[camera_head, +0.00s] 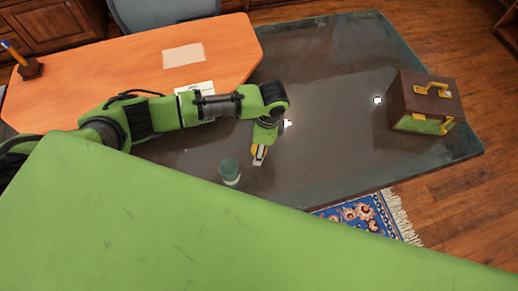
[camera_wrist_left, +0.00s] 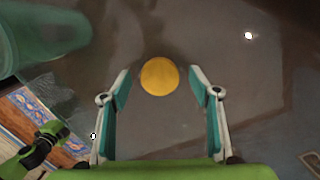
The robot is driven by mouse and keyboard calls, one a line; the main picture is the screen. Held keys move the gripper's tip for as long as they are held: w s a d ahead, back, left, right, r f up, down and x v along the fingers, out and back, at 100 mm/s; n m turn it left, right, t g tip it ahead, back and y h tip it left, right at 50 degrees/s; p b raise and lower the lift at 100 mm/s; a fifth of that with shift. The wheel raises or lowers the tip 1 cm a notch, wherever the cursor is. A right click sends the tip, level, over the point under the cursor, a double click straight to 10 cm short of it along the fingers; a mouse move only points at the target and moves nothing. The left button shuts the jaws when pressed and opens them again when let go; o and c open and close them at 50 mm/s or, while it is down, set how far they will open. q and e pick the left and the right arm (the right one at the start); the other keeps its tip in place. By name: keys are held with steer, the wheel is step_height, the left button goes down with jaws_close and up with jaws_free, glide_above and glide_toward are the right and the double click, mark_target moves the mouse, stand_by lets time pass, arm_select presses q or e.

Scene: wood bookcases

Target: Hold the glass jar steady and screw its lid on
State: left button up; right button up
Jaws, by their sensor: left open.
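The glass jar (camera_head: 230,172), greenish and see-through, stands upright on the dark tabletop, left of my left gripper (camera_head: 259,158) in the head view. In the left wrist view the jar (camera_wrist_left: 40,38) fills the upper left corner, outside the fingers. A round yellow disc, which looks like the lid (camera_wrist_left: 159,76), lies flat on the tabletop just beyond the fingertips. My left gripper (camera_wrist_left: 160,82) is open and empty, its fingers pointing down on either side of the disc. Yellow shows by the gripper in the head view, but I cannot tell whether it is the lid.
The dark table (camera_head: 330,60) is mostly bare in the middle and right. A brown and green box (camera_head: 424,103) with yellow handles stands at its right end. An orange desk (camera_head: 100,75) with papers adjoins at left. A patterned rug (camera_head: 365,215) lies on the floor in front.

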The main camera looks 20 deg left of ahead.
arm_select(q)
steer(key=c, duration=1.1)
steer(key=shift+r, duration=0.1)
steer(key=shift+r, duration=0.25)
step_height(320, 180, up, 2)
steer(key=shift+w+r, duration=0.1)
steer(key=shift+r, duration=0.1)
steer(key=s+d+r+b, duration=0.2)
steer(key=s+d+r, duration=0.7)
steer(key=s+r, duration=0.1)
steer(key=shift+s, duration=0.55)
arm_select(e)
steer(key=shift+f, duration=1.15)
